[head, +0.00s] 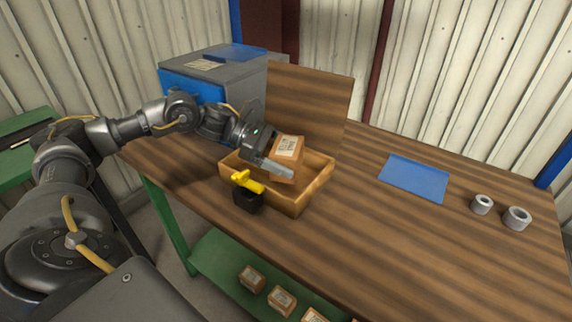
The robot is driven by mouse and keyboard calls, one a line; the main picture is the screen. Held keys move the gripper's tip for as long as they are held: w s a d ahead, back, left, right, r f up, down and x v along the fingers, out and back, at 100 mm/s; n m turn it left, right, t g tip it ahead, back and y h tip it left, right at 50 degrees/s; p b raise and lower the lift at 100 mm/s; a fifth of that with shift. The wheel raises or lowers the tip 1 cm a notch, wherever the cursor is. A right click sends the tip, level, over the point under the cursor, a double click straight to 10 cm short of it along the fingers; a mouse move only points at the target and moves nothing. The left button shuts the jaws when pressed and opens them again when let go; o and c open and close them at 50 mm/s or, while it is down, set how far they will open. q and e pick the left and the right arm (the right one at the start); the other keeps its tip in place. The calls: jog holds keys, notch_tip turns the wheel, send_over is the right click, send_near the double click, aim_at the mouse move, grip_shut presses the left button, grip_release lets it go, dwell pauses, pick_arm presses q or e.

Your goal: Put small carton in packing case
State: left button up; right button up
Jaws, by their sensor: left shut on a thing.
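The small carton (288,147) is a brown box with a white printed label. It is in my left gripper (282,164), which is shut on it. The packing case (299,201) is an open, shallow wooden box on the workbench, with a tall wooden panel (309,103) standing behind it. The carton is over the case's opening, tilted; I cannot tell whether it touches the case floor, since the gripper hides its lower part. My right gripper is not in view.
A black object with a yellow handle (247,184) stands against the case's front left. A grey and blue cabinet (209,78) is behind. A blue sheet (414,178) and two grey rings (482,204) lie to the right. Several cartons (282,299) sit on the green shelf below.

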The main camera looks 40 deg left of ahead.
pick_arm(q)
jog(key=shift+w+a+f, duration=0.15)
jog(key=shift+w+f, duration=0.05)
jog(key=shift+f, duration=0.05)
jog(key=shift+f+p, duration=0.4)
jog(key=shift+f, duration=1.15)
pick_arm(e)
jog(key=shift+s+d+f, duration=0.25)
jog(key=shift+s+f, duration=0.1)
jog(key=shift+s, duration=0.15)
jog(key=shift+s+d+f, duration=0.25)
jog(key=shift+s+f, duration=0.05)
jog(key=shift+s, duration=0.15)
pick_arm(q)
jog(key=shift+f, duration=0.1)
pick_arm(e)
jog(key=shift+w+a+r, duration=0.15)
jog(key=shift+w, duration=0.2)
pick_arm(q)
jog(key=o, duration=1)
jog(key=shift+o, duration=0.5)
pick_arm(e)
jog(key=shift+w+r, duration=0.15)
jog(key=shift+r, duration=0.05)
